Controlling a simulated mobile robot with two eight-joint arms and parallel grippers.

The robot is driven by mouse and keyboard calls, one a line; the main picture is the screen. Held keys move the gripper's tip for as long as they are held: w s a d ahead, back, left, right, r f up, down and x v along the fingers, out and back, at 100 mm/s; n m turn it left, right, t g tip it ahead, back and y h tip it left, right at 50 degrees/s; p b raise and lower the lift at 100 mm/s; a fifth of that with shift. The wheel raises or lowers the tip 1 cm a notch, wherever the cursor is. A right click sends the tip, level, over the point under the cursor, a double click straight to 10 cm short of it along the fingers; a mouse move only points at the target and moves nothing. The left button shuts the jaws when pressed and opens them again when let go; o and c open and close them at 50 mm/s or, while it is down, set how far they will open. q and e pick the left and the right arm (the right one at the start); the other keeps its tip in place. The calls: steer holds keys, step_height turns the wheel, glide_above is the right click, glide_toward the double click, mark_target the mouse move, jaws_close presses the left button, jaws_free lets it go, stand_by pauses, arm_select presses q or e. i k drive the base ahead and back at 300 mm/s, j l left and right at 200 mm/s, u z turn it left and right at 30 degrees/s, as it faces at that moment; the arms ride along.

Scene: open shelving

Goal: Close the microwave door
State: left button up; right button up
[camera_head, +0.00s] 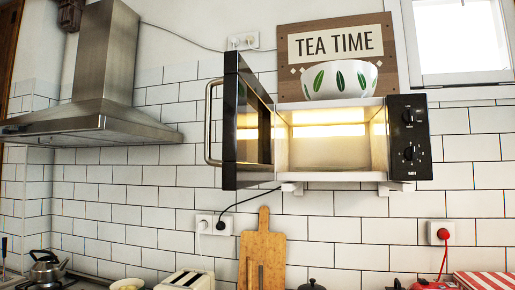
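The microwave (409,140) stands on a small wall shelf, with its dark control panel and knobs on the right. Its lit cavity is visible and looks empty. The microwave door (247,125) is hinged at the left of the cavity and stands wide open, swung out toward me. The door's metal handle (208,122) is on the door's left side in the picture, facing away from the cavity. Neither of my grippers shows in the head view, and nothing touches the door.
A white bowl with green leaves (340,80) sits on top of the microwave, before a TEA TIME sign (336,43). A range hood (100,90) juts out at left. Below are a cutting board (261,250), toaster (186,280) and kettle (47,268). Space before the door looks clear.

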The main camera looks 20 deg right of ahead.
mark_target(248, 160)
steer(key=i+j+z, duration=0.25)
steer(key=z, duration=0.25)
steer(key=i+j+z, duration=0.5)
steer(key=k+l, duration=0.05)
steer(key=k, duration=0.05)
